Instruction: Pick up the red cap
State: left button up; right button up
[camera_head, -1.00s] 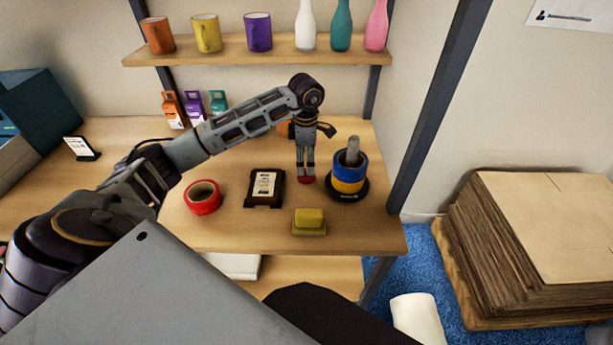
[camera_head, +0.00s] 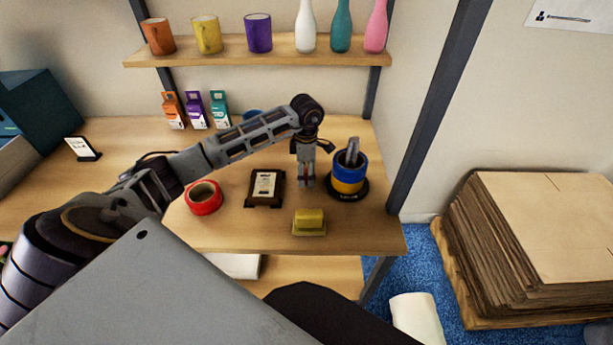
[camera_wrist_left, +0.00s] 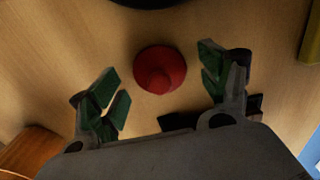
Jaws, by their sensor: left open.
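The red cap (camera_wrist_left: 160,70) lies on the wooden table and looks round, with a raised middle, in the left wrist view. My left gripper (camera_wrist_left: 163,77) is open, with its green-padded fingers on either side of the cap and a visible gap to each. In the head view my left gripper (camera_head: 306,184) points down at the table between a black framed card and a blue-and-yellow cup. My right gripper is not in view.
The black framed card (camera_head: 265,187) and a red tape roll (camera_head: 204,197) stand left of the gripper. The blue-and-yellow cup (camera_head: 347,183) is close on its right. A yellow block (camera_head: 309,218) sits in front. A shelf (camera_head: 260,50) with mugs and bottles is above.

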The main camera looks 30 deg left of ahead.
pick_arm(q)
jog(key=shift+c, duration=0.3)
jog(key=c, duration=1.2)
jog(key=shift+s+f, duration=0.1)
jog(key=shift+s, duration=0.05)
jog(key=c, duration=0.5)
